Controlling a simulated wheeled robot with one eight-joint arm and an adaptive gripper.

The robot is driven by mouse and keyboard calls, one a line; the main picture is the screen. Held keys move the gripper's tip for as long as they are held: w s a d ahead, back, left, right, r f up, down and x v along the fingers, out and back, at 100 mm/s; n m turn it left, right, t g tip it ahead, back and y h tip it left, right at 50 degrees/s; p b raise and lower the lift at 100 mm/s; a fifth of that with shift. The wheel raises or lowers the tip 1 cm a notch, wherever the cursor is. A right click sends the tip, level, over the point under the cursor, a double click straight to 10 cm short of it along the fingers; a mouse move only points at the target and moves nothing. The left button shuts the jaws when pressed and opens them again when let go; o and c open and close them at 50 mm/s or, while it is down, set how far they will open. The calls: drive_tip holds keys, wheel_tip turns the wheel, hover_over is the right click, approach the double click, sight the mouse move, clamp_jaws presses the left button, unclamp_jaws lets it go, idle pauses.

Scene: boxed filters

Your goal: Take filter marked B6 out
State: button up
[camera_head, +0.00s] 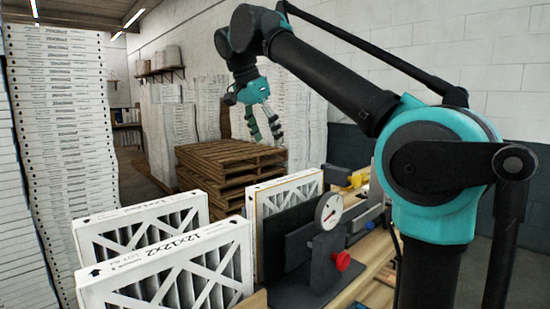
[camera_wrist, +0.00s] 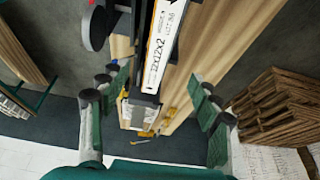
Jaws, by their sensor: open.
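Three white-framed filters with pleated faces and X-shaped lattices stand upright in the head view: a front filter (camera_head: 165,272), one behind it at left (camera_head: 140,236), and one farther back at right (camera_head: 286,194). My gripper (camera_head: 265,135) hangs open and empty in the air above and behind the filters. In the wrist view, a filter's narrow top edge (camera_wrist: 162,45), printed 12x12x2, lies beyond and between the spread fingers of my gripper (camera_wrist: 158,84), apart from them.
A dark fixture with a round dial gauge (camera_head: 328,211) and a red knob (camera_head: 342,261) stands on the wooden bench right of the filters. Yellow items (camera_head: 357,178) lie farther back. Wooden pallets (camera_head: 225,165) are stacked behind. Tall white stacks (camera_head: 68,110) stand at left.

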sight(284, 181)
drive_tip(key=x, duration=1.6)
drive_tip(key=shift+d+f, duration=0.1)
drive_tip(key=shift+f, duration=0.2)
drive_tip(key=c, duration=1.3)
drive_tip(key=shift+c, duration=0.2)
drive_tip(key=shift+s+d+r, duration=0.15)
drive_tip(key=shift+s+d, duration=0.1)
drive_tip(key=o, duration=0.9)
drive_tip(key=shift+r, duration=3.4)
